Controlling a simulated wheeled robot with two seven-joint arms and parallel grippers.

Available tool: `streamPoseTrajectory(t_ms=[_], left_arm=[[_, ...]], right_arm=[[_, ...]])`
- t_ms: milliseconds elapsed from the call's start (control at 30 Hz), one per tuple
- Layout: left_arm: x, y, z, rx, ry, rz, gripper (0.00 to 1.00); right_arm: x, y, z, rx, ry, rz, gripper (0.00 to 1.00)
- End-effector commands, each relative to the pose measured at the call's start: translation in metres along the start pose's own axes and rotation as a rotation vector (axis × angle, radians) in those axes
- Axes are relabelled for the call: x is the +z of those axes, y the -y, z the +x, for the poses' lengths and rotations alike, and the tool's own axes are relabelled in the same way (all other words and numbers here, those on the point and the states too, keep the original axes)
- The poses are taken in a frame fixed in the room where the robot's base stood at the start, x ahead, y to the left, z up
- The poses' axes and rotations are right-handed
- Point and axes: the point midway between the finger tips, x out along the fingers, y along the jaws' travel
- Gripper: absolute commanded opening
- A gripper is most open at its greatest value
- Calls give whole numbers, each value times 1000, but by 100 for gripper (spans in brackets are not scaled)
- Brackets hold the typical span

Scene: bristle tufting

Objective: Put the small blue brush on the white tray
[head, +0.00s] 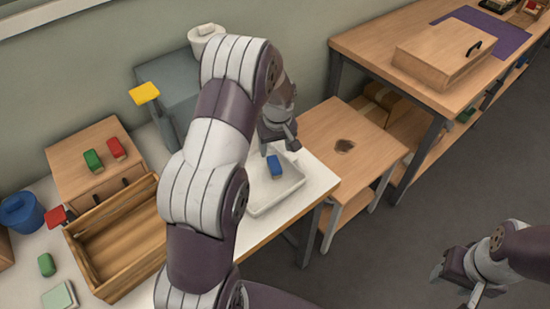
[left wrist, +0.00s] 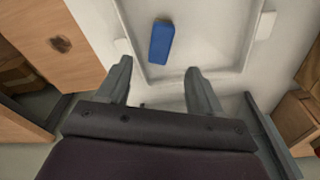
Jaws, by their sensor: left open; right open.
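The small blue brush (head: 274,165) lies in the white tray (head: 290,187) on the white-topped table. In the left wrist view the blue brush (left wrist: 161,41) rests on the tray floor, inside the rim of the tray (left wrist: 236,62). My left gripper (head: 279,149) is open and empty, just above the tray's far side; its fingertips (left wrist: 158,72) are apart and clear of the brush. My right gripper (head: 452,285) is open and empty at the lower right, over the floor. My left arm hides part of the tray's left side.
A wooden open box (head: 120,240) stands left of my arm. Behind it, a wooden drawer box (head: 75,170) carries a green brush (head: 93,160) and a red brush (head: 116,148). A blue pot (head: 20,213) is far left. A low wooden table (head: 370,140) adjoins on the right.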

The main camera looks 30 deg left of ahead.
Motion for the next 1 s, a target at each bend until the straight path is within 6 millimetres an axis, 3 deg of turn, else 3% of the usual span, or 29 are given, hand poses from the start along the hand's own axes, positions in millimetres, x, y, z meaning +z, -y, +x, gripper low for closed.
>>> streamPoseTrajectory(t_ms=[167, 233, 267, 400, 500, 600, 700, 1000], left_arm=[[3, 0, -24, 1, 1, 9, 66], [20, 0, -38, 10, 4, 77, 66], [33, 0, -46, 17, 6, 130, 66], [119, 18, -83, 61, 7, 462, 66], [170, 39, -96, 84, 4, 659, 66], [200, 56, -100, 95, 4, 773, 66], [208, 61, -100, 97, 5, 807, 66], [207, 61, -100, 96, 7, 804, 66]], right_arm=[[0, 0, 2, 0, 0, 0, 49], [0, 0, 2, 0, 0, 0, 49], [0, 0, 2, 0, 0, 0, 49], [0, 0, 2, 0, 0, 0, 49], [0, 0, 2, 0, 0, 0, 49], [0, 0, 2, 0, 0, 0, 49], [0, 0, 2, 0, 0, 0, 49], [0, 0, 2, 0, 0, 0, 49]])
